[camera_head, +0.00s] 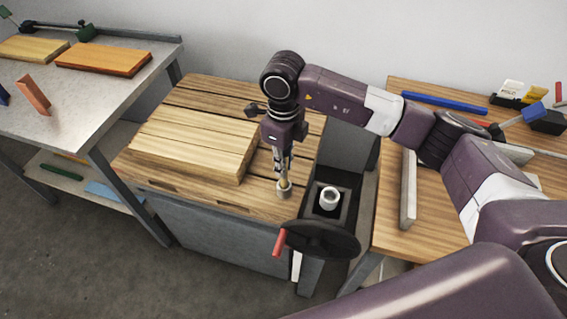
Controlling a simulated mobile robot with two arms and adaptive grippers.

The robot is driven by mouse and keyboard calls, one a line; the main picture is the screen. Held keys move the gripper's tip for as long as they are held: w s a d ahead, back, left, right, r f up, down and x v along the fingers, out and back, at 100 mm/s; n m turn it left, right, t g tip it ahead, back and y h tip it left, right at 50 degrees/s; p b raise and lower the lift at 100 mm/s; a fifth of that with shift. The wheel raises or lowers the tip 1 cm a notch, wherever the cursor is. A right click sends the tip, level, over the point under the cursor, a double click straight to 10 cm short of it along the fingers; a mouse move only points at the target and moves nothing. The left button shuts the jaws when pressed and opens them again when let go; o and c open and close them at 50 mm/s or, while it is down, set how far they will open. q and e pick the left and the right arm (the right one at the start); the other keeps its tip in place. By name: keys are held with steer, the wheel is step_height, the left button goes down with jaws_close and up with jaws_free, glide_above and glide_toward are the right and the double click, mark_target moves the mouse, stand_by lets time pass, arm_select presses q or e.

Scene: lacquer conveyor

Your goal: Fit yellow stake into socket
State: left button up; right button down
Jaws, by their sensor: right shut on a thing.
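My right gripper (283,180) points straight down over the right front part of the slatted wooden bench top (205,95). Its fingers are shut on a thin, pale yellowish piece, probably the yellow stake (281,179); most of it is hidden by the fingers. Directly below the fingertips is a small grey round socket-like piece (285,192) near the bench edge. I cannot tell whether the stake is inside it or just above it. A white ring-shaped cylinder (329,197) stands in a dark square recess just right of it. My left gripper is not in view.
A stack of light boards (190,140) lies left of the gripper. A black handwheel (320,241) with a red handle is in front. A wooden table (440,215) with a blue bar (445,103) and tools stands right. A grey metal table (75,110) with boards stands left.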

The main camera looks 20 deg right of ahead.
steer(key=shift+f+b, duration=1)
steer(key=shift+f, duration=0.2)
steer(key=c, duration=1.8)
jaws_free()
steer(key=shift+r, duration=0.1)
steer(key=shift+r, duration=0.4)
step_height(320, 180, up, 11)
steer(key=shift+r, duration=0.1)
